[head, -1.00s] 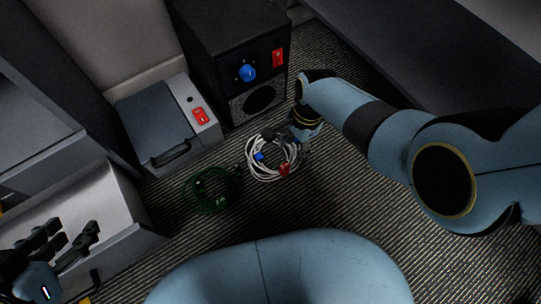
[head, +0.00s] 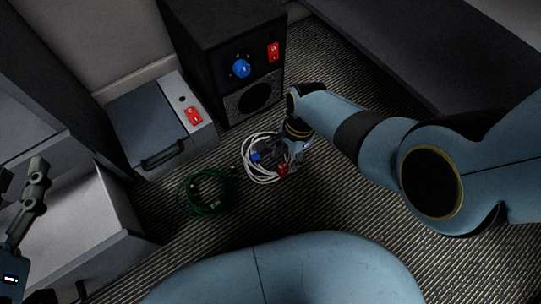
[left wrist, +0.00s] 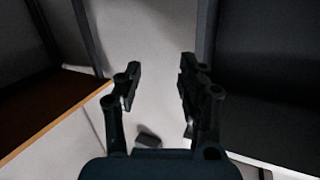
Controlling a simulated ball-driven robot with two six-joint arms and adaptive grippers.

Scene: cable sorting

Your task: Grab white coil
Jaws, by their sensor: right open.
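The white coil (head: 249,172) lies on the striped floor in the head view, with a blue part (head: 256,156) and a red part (head: 282,169) on it. My right gripper (head: 275,158) is open over the coil's right side and hides part of it. I cannot tell whether its fingers touch the cable. My left gripper (head: 30,205) is at the left edge of the head view, far from the coil. In the left wrist view its two fingers (left wrist: 158,88) stand apart with nothing between them.
A green coil (head: 205,192) lies on the floor just left of the white one. A black box (head: 222,45) with a blue knob and red switch stands behind. A grey case (head: 157,118) with a red switch is at the back left. Floor right of the coils is clear.

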